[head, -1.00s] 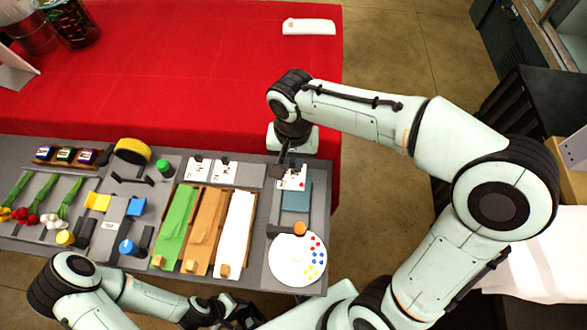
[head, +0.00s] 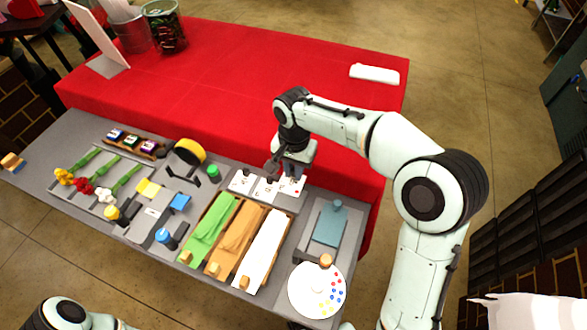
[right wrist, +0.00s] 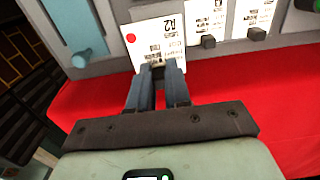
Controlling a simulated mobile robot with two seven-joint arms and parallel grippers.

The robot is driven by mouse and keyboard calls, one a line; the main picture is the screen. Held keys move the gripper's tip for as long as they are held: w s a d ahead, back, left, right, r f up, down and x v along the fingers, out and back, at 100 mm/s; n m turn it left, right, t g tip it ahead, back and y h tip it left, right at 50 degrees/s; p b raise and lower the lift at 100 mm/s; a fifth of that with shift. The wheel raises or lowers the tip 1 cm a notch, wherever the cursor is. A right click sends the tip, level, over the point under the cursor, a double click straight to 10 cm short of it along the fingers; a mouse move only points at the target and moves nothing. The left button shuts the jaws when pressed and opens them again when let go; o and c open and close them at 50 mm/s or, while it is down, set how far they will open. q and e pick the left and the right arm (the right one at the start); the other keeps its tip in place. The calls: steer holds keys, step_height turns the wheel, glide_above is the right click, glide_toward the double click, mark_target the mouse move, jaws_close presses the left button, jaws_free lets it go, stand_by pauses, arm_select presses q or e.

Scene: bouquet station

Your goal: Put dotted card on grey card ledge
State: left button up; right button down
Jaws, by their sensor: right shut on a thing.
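The dotted card (head: 292,187) is white with a red dot and dark print. It also shows in the right wrist view (right wrist: 157,40), upright or nearly so. My right gripper (right wrist: 158,76) is shut on the card's near edge, and it also shows in the head view (head: 287,174). The card is at the right end of the row on the grey card ledge (right wrist: 226,47), beside two other white cards (right wrist: 207,18). Whether its lower edge rests on the ledge is hard to tell. My left gripper is outside the head view.
A teal block (head: 329,226) lies in a grey tray right of the cards. A white round palette (head: 304,291) is at the near right. Green, brown and white sheets (head: 265,246) lie in front of the cards. A red-covered table (head: 230,75) is behind.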

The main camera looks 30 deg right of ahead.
mark_target(294, 177)
step_height(294, 177, down, 4)
steer(key=b, duration=0.3)
steer(key=shift+f, duration=0.2)
steer(key=shift+f+b, duration=0.7)
steer(key=shift+f, duration=0.6)
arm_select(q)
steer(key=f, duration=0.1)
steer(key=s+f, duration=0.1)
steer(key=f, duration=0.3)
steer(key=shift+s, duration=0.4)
arm_select(e)
steer(key=shift+f, duration=0.3)
steer(key=c, duration=0.6)
jaws_free()
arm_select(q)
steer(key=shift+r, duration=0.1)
arm_select(e)
steer(key=shift+r, duration=0.1)
